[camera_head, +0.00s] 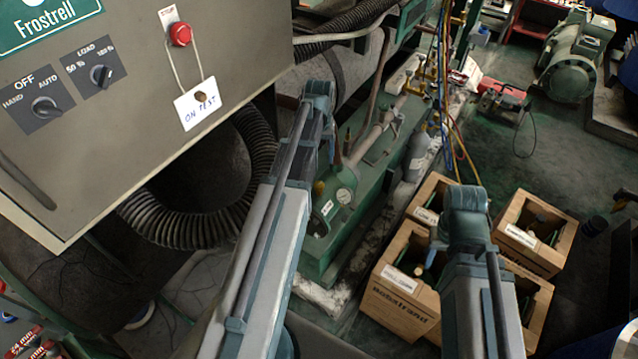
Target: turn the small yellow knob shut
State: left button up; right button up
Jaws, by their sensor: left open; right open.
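A small yellow knob (319,187) shows at the near end of the green machine (375,170), beside a round white gauge (343,196). My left gripper (325,125) is at the far end of the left arm, above the knob in the picture; whether it touches anything there cannot be told. My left arm passes close to the knob's left side in the picture.
A grey control cabinet (130,120) with switches and a red stop button (180,34) fills the upper left. A black corrugated hose (190,225) curves below it. Coloured hoses (448,90) hang behind the machine.

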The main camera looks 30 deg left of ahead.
aim_at(319, 184)
pick_arm(q)
notch_tip(319, 184, down, 12)
jog(key=b, duration=1.1)
jog(key=shift+f+b, duration=0.25)
jog(key=shift+b, duration=0.1)
grip_shut()
